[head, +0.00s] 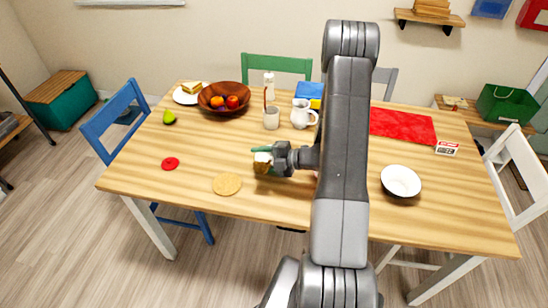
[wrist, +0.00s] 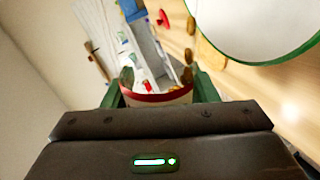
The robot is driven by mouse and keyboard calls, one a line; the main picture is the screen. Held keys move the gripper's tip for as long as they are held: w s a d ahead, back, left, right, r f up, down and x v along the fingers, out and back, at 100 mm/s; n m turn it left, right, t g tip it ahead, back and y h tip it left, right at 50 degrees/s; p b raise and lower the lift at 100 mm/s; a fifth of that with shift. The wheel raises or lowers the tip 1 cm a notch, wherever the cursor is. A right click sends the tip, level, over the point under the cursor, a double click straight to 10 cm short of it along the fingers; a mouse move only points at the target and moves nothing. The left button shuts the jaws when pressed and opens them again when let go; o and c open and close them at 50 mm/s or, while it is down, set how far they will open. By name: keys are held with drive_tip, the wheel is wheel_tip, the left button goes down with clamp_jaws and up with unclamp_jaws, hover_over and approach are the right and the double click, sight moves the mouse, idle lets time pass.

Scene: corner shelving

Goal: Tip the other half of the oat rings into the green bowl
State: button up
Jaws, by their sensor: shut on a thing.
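My gripper (head: 264,157) is above the front middle of the table. Its green fingers (wrist: 158,90) are shut on a pale cup (wrist: 155,98) with a red band, which seems tilted. Several small golden-brown pieces, likely oat rings (wrist: 188,76), show beside the cup's mouth in the wrist view; some look loose in the air. A large pale bowl with a green rim (wrist: 262,61) fills the upper right of the wrist view, apart from the cup. I cannot clearly make out this bowl in the head view, where my arm hides part of the table.
A round tan mat (head: 227,184) and red disc (head: 170,163) lie to the left. A white bowl (head: 400,181) stands right of my arm. Behind are a fruit bowl (head: 212,104), grey cup (head: 271,119) and white jug (head: 302,114). The table's front left is mostly clear.

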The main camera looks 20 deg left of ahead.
drive_tip(key=shift+w+r+m+g+p, duration=0.5)
drive_tip(key=shift+m+p, duration=0.2)
drive_tip(key=shift+p, duration=0.9)
idle(1.1)
drive_tip(key=shift+w+a+r+m+g+p, duration=0.1)
drive_tip(key=shift+w+r+m+g+p, duration=0.3)
drive_tip(key=shift+w+r+m+p, duration=0.75)
idle(3.3)
drive_tip(key=shift+s+f+p, duration=0.3)
drive_tip(key=shift+s+f, duration=0.15)
drive_tip(key=f+n+b, duration=0.1)
drive_tip(key=s+f+n+b, duration=0.1)
drive_tip(key=b, duration=0.1)
drive_tip(key=shift+s+t, duration=0.1)
drive_tip(key=shift+t, duration=0.2)
drive_tip(key=shift+s+f+n+t+b, duration=0.3)
drive_tip(key=shift+n+b, duration=0.05)
drive_tip(key=shift+b, duration=0.6)
drive_tip(key=shift+r, duration=0.35)
drive_tip(key=shift+s+f+n, duration=0.1)
drive_tip(key=shift+f+n, duration=0.05)
drive_tip(key=shift+n, duration=0.15)
